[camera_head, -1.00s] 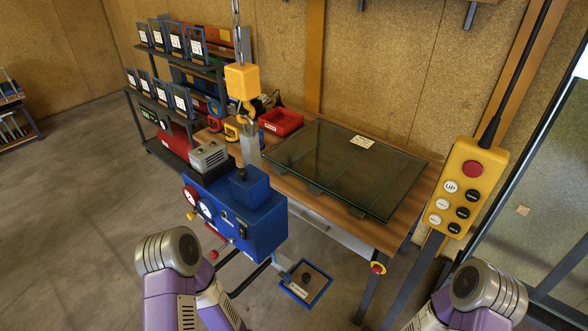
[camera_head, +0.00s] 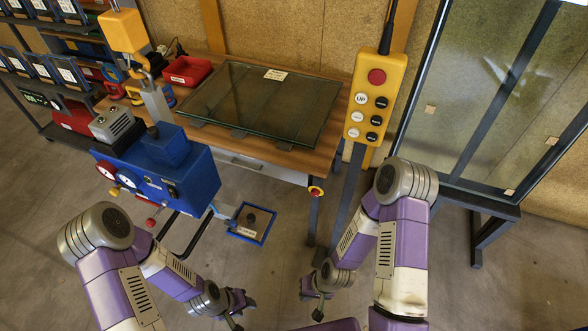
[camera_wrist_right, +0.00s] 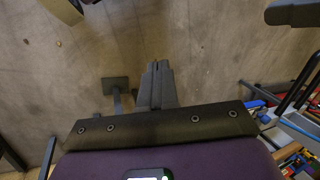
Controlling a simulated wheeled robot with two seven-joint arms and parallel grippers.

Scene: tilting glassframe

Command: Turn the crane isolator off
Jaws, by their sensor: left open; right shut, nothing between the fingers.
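A red knob on a yellow plate (camera_head: 316,192) sits at the front right corner of the workbench; it looks like a rotary switch, but no label is readable. The yellow crane pendant (camera_head: 374,98) hangs right of the bench, with a red button on top and several black and white buttons. My left gripper (camera_head: 240,304) is open and empty, low over the floor. My right gripper (camera_head: 308,288) is below the red knob, apart from it. In the right wrist view its fingers (camera_wrist_right: 157,84) are shut and empty, with floor behind them.
A glass pane (camera_head: 262,105) lies on the workbench (camera_head: 335,118). A yellow crane hook block (camera_head: 123,32) hangs above a blue lifting device (camera_head: 180,185) at the left. A tall glass frame (camera_head: 430,85) stands at the right. A blue-edged floor pedal (camera_head: 252,222) lies before the bench.

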